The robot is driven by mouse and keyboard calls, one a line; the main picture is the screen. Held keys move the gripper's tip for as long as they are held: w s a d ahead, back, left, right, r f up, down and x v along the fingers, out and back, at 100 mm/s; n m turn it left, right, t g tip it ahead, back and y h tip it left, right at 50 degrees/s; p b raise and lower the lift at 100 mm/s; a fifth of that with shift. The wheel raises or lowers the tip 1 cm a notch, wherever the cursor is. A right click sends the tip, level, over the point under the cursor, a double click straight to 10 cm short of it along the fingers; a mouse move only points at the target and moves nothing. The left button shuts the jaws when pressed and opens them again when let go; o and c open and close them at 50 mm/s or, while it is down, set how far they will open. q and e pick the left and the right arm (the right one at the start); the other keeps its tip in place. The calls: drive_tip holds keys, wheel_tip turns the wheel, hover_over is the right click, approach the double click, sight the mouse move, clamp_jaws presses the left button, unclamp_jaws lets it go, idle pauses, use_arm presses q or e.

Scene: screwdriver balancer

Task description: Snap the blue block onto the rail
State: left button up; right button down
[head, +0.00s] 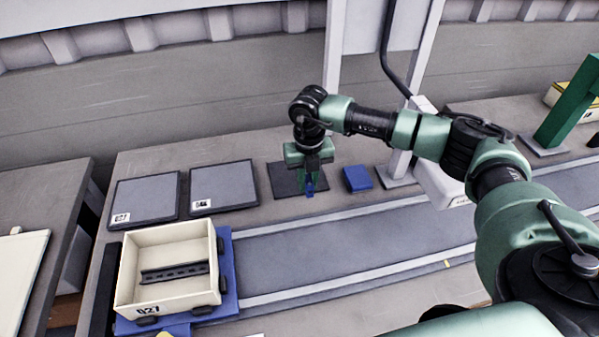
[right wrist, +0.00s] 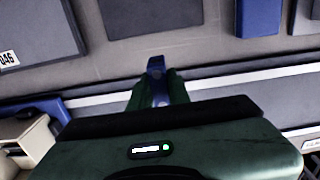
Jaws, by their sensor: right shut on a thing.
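My right gripper (head: 309,182) is shut on a small blue block (head: 310,187), held over the bench near the front edge of a dark mat. In the right wrist view the blue block (right wrist: 156,68) sticks out between the green fingers of the gripper (right wrist: 158,88). The dark slotted rail (head: 175,272) lies inside a cream box cart (head: 128,275) at the lower left, well to the left of the gripper. My left gripper is not in view.
The cart stands on a blue base (head: 231,300) at the conveyor's (head: 330,250) left end. Grey mats (head: 147,197) (head: 223,184) and a dark mat (head: 283,180) lie along the back. A blue box (head: 357,178) sits right of the gripper, beside a grey post. The conveyor is clear.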

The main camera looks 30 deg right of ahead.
drive_tip(key=s+a+r+p, duration=0.2)
drive_tip(key=s, duration=0.7)
drive_tip(key=s+a+r+p, duration=0.2)
drive_tip(key=s, duration=0.6)
drive_tip(key=s+a+r+p, duration=0.2)
drive_tip(key=s+a, duration=0.1)
drive_tip(key=s, duration=0.6)
drive_tip(key=shift+s, duration=0.35)
drive_tip(key=w+a+r+m+b, duration=0.1)
drive_tip(key=w+m, duration=0.4)
drive_tip(key=m, duration=1.1)
drive_tip(key=w+a+r+m+b, duration=0.1)
drive_tip(key=w+r+m+b, duration=0.3)
drive_tip(key=m, duration=1.3)
drive_tip(key=shift+w+a+r, duration=0.15)
drive_tip(key=shift+w+r, duration=0.3)
drive_tip(key=shift+r, duration=0.5)
